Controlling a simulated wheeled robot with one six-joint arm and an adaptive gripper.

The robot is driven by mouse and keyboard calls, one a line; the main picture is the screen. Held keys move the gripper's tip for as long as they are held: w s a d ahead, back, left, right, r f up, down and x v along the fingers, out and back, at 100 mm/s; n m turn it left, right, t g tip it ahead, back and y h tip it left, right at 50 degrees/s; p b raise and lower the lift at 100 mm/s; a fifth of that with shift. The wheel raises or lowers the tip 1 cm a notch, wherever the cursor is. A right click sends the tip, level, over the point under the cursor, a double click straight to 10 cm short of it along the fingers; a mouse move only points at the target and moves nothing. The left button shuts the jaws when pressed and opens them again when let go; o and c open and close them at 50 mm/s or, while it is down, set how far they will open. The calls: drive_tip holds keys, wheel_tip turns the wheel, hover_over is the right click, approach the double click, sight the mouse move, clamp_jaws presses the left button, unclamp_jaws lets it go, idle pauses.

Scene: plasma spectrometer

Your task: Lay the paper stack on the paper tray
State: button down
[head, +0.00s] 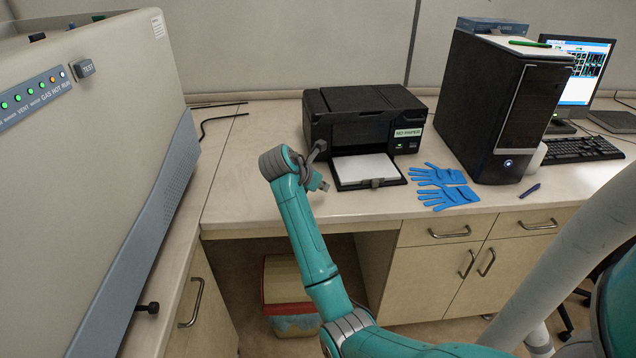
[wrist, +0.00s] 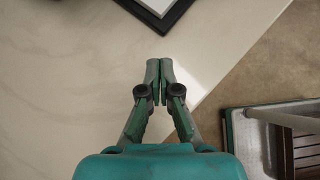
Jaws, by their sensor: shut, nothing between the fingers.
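The white paper stack (head: 364,167) lies flat on the black paper tray (head: 399,180), which sticks out of the front of the black printer. In the wrist view, a corner of white paper (wrist: 157,5) and the dark tray edge (wrist: 174,17) show at the top. My gripper (head: 323,186) is just left of the tray, over the counter's front part. In the wrist view, my gripper's fingertips (wrist: 159,62) meet, with nothing between them and apart from the tray. The back of the stack is hidden under the printer.
The printer (head: 350,128) stands behind the tray. Blue gloves (head: 438,185) and a pen (head: 530,190) lie to the right, near a black computer tower (head: 495,110). A large grey instrument (head: 130,130) stands at left. Bare counter (head: 245,170) lies left of the printer. A bin (head: 288,290) stands below.

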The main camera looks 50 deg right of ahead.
sight(341, 181)
drive_tip(key=x, duration=0.4)
drive_tip(key=shift+d+f, duration=0.2)
drive_tip(key=shift+d, duration=1.25)
drive_tip(key=shift+s+d, duration=0.1)
drive_tip(key=shift+d, duration=0.55)
drive_tip(key=shift+d, duration=0.1)
drive_tip(key=shift+s+d, duration=0.1)
drive_tip(key=shift+d, duration=0.65)
drive_tip(key=shift+a, duration=0.1)
